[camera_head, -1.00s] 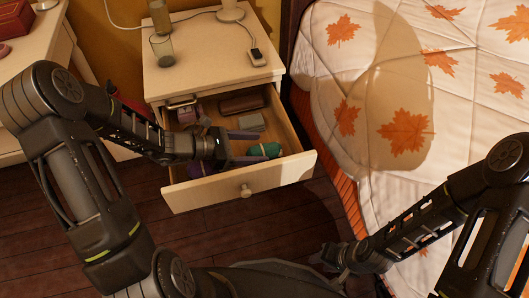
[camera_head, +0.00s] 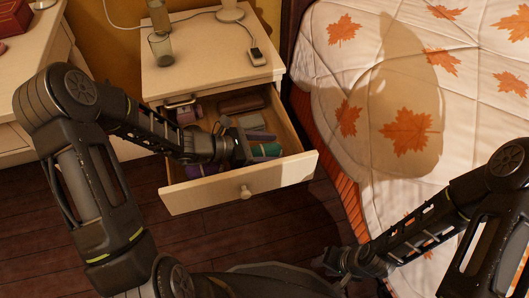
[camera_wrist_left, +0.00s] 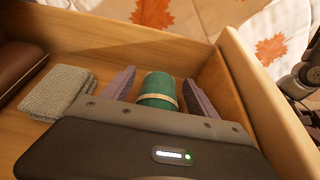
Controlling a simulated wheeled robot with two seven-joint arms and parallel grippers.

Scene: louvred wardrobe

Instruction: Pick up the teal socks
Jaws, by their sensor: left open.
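The teal socks (camera_head: 266,150) are a rolled bundle with a pale band, lying in the open drawer (camera_head: 290,172) near its front right. In the left wrist view the teal socks (camera_wrist_left: 158,90) stand between the two fingers of my left gripper (camera_wrist_left: 160,92), with a gap on each side. My left gripper (camera_head: 258,143) is open and reaches down into the drawer. Its palm hides the near end of the socks. My right gripper (camera_head: 335,262) is low at the bottom middle of the head view, away from the drawer; its fingers are too dark to read.
The drawer also holds a grey folded cloth (camera_wrist_left: 58,92), a brown case (camera_head: 243,103), a mauve item (camera_head: 188,114) and a purple bundle (camera_head: 197,169). The drawer's right wall (camera_wrist_left: 225,85) is close to a finger. The bed (camera_head: 400,100) stands to the right.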

